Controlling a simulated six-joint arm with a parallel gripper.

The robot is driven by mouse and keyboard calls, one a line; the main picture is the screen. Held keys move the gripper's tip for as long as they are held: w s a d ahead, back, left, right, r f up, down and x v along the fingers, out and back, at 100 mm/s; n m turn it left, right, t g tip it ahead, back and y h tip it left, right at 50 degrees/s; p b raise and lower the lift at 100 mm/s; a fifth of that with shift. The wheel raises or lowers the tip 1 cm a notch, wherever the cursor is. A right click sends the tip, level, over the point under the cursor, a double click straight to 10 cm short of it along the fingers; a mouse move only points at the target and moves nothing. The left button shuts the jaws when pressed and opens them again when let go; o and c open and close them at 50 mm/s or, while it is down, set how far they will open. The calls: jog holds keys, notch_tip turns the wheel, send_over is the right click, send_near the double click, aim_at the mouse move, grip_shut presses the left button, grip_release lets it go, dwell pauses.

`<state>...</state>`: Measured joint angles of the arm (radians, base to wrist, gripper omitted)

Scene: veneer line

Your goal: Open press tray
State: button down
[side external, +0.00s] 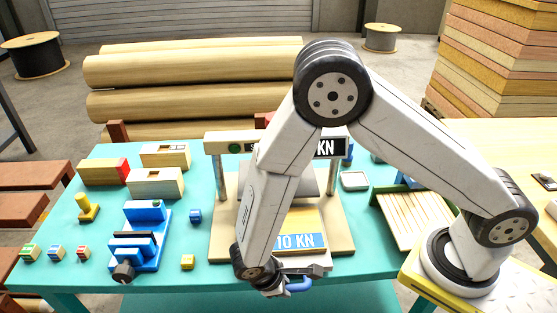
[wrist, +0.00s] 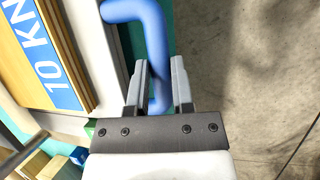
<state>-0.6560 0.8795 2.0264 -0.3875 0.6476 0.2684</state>
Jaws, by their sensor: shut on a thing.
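The press (side external: 217,175) stands mid-table on a wooden base, with a "KN" sign on its crossbeam. Its tray has a pale front edge (wrist: 100,45) and a blue bent handle (side external: 299,285), which also shows in the wrist view (wrist: 150,22). A wooden panel with a blue "10 KN" label (side external: 300,241) lies in the press opening, partly hidden by my arm. My gripper (side external: 284,272) is at the table's front edge, shut on the handle. In the wrist view the fingers (wrist: 160,75) stand either side of the blue bar. How far out the tray is cannot be told.
A blue vise (side external: 145,232), wooden blocks (side external: 155,183) and small cubes (side external: 188,262) are left of the press. A slatted rack (side external: 412,218) is to the right. Logs (side external: 195,70) lie behind. Bare floor (wrist: 255,80) lies beyond the handle.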

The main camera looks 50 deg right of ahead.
jog(key=c, duration=0.8)
grip_release()
jog(key=shift+o, duration=0.2)
jog(key=shift+r, duration=0.1)
jog(key=v, duration=0.7)
jog(key=shift+a+r, duration=0.25)
jog(key=shift+r, duration=0.05)
jog(key=shift+w+d+r, duration=0.25)
jog(key=shift+d+r, duration=0.1)
jog(key=shift+d, duration=0.1)
jog(key=d+r+m+t+y, duration=0.2)
jog(key=d+r+m, duration=0.2)
jog(key=d, duration=0.5)
jog(key=d+r+m+t+y, duration=0.2)
jog(key=d+r+m, duration=0.2)
jog(key=d+r, duration=0.2)
jog(key=d, duration=0.2)
jog(key=shift+d+r+m+y, duration=0.15)
jog(key=shift+d+m+y, duration=0.15)
jog(key=shift+d, duration=0.1)
jog(key=shift+s, duration=0.1)
